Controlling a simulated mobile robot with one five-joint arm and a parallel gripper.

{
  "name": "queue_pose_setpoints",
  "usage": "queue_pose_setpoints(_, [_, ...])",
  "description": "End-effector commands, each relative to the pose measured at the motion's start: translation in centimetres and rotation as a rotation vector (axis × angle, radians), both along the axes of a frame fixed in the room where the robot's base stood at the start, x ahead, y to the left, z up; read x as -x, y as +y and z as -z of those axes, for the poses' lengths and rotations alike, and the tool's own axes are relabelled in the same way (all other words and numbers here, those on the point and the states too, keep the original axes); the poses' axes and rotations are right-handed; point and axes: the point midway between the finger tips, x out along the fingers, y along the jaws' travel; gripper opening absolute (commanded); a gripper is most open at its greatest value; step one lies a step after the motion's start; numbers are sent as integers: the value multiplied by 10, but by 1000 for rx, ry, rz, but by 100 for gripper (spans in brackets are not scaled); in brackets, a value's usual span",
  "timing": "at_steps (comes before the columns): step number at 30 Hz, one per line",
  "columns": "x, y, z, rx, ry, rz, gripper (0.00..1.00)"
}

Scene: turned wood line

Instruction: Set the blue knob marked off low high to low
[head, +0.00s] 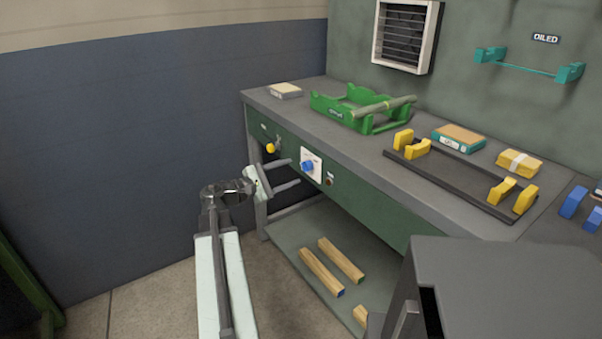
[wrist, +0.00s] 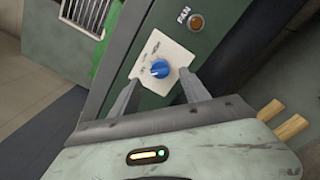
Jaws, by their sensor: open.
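The blue knob (head: 308,167) sits on a white plate on the green front panel of the bench. In the wrist view the blue knob (wrist: 160,68) shows a pale mark at its lower left. The lettering on the white plate (wrist: 176,50) is too small to read surely. My gripper (head: 293,172) is open and empty, left of the knob in the head view. In the wrist view my gripper (wrist: 160,82) has one finger on each side of the plate's lower part, with the knob between and just beyond the tips. I cannot tell whether they touch it.
An amber lamp (wrist: 196,22) labelled FAN is beside the plate. A yellow knob (head: 270,148) is farther left on the panel. A green cradle (head: 350,112) and a dark rack (head: 450,178) stand on the bench. Wooden bars (head: 342,260) lie on the lower shelf.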

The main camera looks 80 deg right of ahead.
Motion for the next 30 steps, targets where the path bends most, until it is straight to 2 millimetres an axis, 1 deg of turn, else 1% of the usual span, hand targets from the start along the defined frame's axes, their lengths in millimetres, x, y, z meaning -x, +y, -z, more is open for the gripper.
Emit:
queue_pose_setpoints(1, [8,-8,0,0,-1,4,54])
queue_pose_setpoints(3, [17,-17,0,0,-1,2,54])
queue_pose_setpoints(6, [28,-27,0,0,-1,2,54])
queue_pose_setpoints(9, [35,-33,0,0,-2,1,54])
queue_pose_setpoints(18, [38,-36,1,0,-3,1,54])
queue_pose_setpoints(20, [38,-35,1,0,-3,1,37])
queue_pose_setpoints(21, [38,-36,1,0,-3,1,26])
queue_pose_setpoints(24, [38,-35,1,0,-3,1,0])
queue_pose_setpoints(25, [38,-35,1,0,-3,1,0])
queue_pose_setpoints(26, [40,-30,1,0,-3,2,0])
queue_pose_setpoints(30, [39,-34,1,6,-10,4,0])
